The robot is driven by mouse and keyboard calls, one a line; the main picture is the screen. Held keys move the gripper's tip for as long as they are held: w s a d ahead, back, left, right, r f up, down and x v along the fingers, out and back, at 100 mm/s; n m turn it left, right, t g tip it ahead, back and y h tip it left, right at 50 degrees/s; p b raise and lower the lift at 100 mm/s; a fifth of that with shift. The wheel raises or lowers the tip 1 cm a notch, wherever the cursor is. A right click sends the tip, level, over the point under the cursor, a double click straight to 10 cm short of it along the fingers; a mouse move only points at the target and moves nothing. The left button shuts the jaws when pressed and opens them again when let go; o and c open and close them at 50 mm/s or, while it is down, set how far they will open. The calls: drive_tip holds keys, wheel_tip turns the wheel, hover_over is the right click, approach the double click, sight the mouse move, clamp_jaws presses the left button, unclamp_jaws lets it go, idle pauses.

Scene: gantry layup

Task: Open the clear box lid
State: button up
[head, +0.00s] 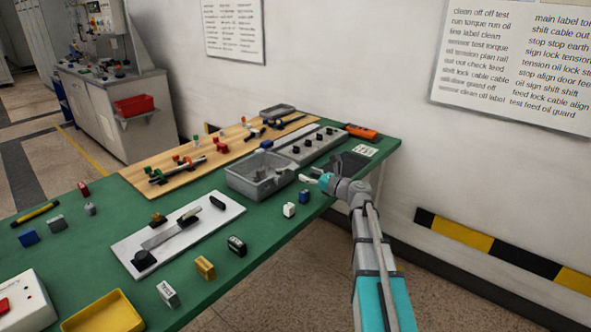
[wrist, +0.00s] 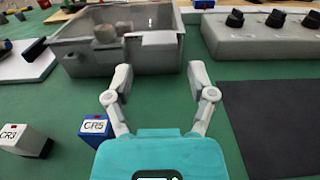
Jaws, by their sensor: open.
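A grey see-through box (head: 250,186) stands on the green table, with a few small things inside. In the wrist view the box (wrist: 120,64) is straight ahead, its near wall facing me. A pale patch shows at its near rim. I cannot make out a separate lid or tell whether the box is covered. My gripper (head: 308,179) is beside the box's right end in the head view. In the wrist view my gripper (wrist: 160,74) is open and empty, its fingertips spread low before the near wall. Contact with the box cannot be told.
A grey panel with black knobs (wrist: 262,43) stands right of the box. A dark mat (wrist: 272,125) lies in front of it. A blue block marked CR5 (wrist: 94,129) and a white block (wrist: 24,139) sit left of my gripper. A white board (head: 135,250) lies farther left.

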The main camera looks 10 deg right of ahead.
sight(297, 168)
drive_tip(key=shift+x, duration=3.05)
clamp_jaws()
drive_tip(key=shift+d+r, duration=0.15)
